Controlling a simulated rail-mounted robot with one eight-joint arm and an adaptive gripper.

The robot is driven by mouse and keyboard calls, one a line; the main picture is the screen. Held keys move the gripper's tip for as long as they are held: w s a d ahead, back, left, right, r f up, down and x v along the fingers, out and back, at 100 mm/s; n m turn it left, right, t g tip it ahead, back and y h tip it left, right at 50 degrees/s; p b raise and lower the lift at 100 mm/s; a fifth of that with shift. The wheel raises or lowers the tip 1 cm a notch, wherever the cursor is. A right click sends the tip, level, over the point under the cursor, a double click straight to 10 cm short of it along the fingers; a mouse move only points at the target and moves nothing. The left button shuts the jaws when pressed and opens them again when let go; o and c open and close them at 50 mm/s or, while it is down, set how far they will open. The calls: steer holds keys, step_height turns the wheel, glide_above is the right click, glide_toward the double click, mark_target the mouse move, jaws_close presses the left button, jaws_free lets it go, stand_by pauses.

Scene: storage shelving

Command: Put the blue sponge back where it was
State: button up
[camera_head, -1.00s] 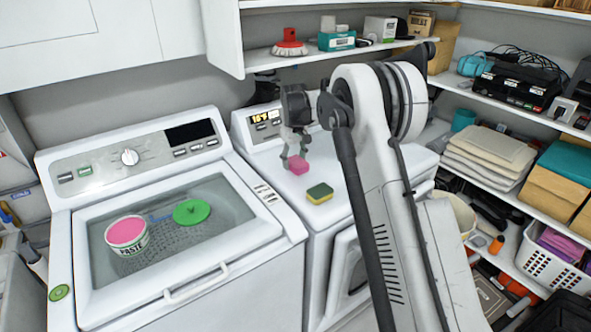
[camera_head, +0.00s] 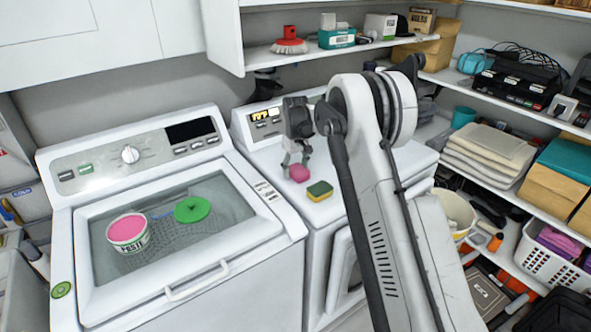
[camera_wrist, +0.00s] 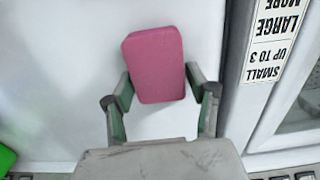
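No blue sponge shows in these views. A pink sponge (camera_head: 299,173) is between the two fingers of my gripper (camera_head: 296,160), over the right-hand white machine's top (camera_head: 277,190). In the wrist view the pink sponge (camera_wrist: 155,62) has a finger of my gripper (camera_wrist: 158,78) close against each side, and it looks held. I cannot tell if its underside touches the machine top. A yellow and green sponge (camera_head: 320,190) lies on that top, just right of the pink one.
A left-hand white machine (camera_head: 256,229) has a pink-topped paste tub (camera_head: 128,232) and a green disc (camera_head: 192,209) over its window. A shelf with a red brush (camera_head: 289,42) hangs behind. Shelves with folded cloths (camera_head: 487,152) stand at right.

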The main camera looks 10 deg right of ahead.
mark_target(296, 167)
steer(key=shift+o, duration=0.5)
steer(key=shift+r, duration=0.1)
steer(key=shift+r, duration=0.15)
step_height(296, 167, up, 12)
steer(key=b, duration=0.1)
steer(key=s+r+m+t, duration=0.1)
steer(key=s+r+t, duration=0.1)
steer(key=s+r, duration=0.8)
steer(key=s+r+m+t, duration=0.15)
steer(key=s+r, duration=0.45)
steer(key=s, duration=0.8)
steer(key=s+f+m+t, duration=0.1)
steer(key=s+f, duration=0.3)
steer(key=s, duration=0.9)
steer(key=s+f+m+t, duration=0.1)
steer(key=s+f, duration=0.3)
steer(key=s, duration=0.8)
steer(key=shift+s+d+t, duration=0.35)
steer(key=shift+s+t, duration=0.05)
steer(key=shift+t, duration=0.45)
